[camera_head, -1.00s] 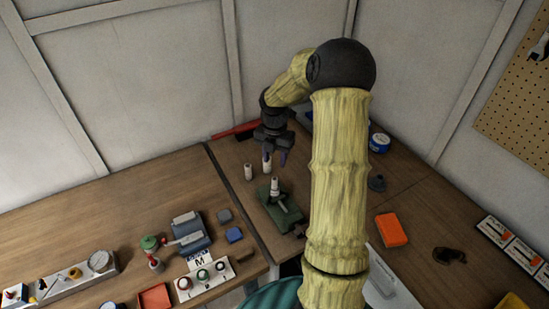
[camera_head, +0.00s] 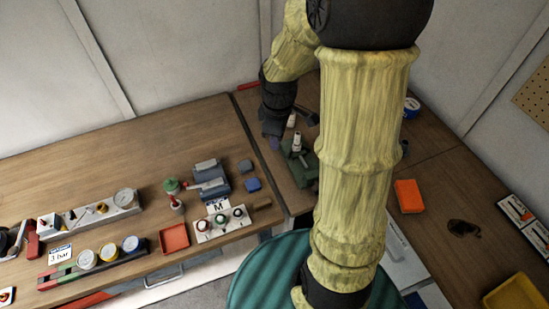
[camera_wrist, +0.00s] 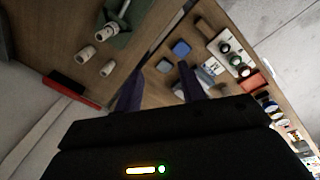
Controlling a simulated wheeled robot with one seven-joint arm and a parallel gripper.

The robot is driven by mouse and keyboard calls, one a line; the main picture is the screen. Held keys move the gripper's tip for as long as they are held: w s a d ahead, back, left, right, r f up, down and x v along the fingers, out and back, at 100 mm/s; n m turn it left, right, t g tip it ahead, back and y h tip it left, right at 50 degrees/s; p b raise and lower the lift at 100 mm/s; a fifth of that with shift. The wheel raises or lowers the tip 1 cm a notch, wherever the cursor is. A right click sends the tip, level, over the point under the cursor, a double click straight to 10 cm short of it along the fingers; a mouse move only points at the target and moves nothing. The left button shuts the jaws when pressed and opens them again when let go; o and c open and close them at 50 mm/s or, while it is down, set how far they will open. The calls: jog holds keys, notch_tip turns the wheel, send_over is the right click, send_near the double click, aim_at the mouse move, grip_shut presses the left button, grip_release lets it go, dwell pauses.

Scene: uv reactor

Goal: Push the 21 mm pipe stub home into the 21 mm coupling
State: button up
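A green vise (camera_head: 301,172) stands on the bench, with an upright pale cylindrical fitting (camera_head: 297,143) in it. The vise also shows in the wrist view (camera_wrist: 124,12), with the fitting (camera_wrist: 112,30) in it. Two pale short cylinders stand apart on the wood beside the vise, one (camera_wrist: 87,52) and another (camera_wrist: 107,68). I cannot tell which piece is the 21 mm stub or the coupling. My gripper (camera_wrist: 160,70) is open, with its two dark fingers apart and nothing between them. In the head view my gripper (camera_head: 273,138) is just left of the vise.
A blue-grey block device (camera_head: 210,181), a blue block (camera_head: 253,185), a panel with several knobs (camera_head: 222,226) and a red tray (camera_head: 174,239) lie left of the vise. An orange box (camera_head: 408,196) lies right. A red bar (camera_wrist: 70,88) lies near the wall.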

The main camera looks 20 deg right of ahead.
jog(key=s+a+r+m+t, duration=0.1)
jog(key=s+a+m, duration=0.3)
jog(key=s+m, duration=0.4)
jog(key=m, duration=0.2)
jog(key=shift+s+r+m, duration=0.25)
jog(key=shift+s+m, duration=0.05)
jog(key=shift+m, duration=0.1)
jog(key=shift+f, duration=0.15)
dwell(0.5)
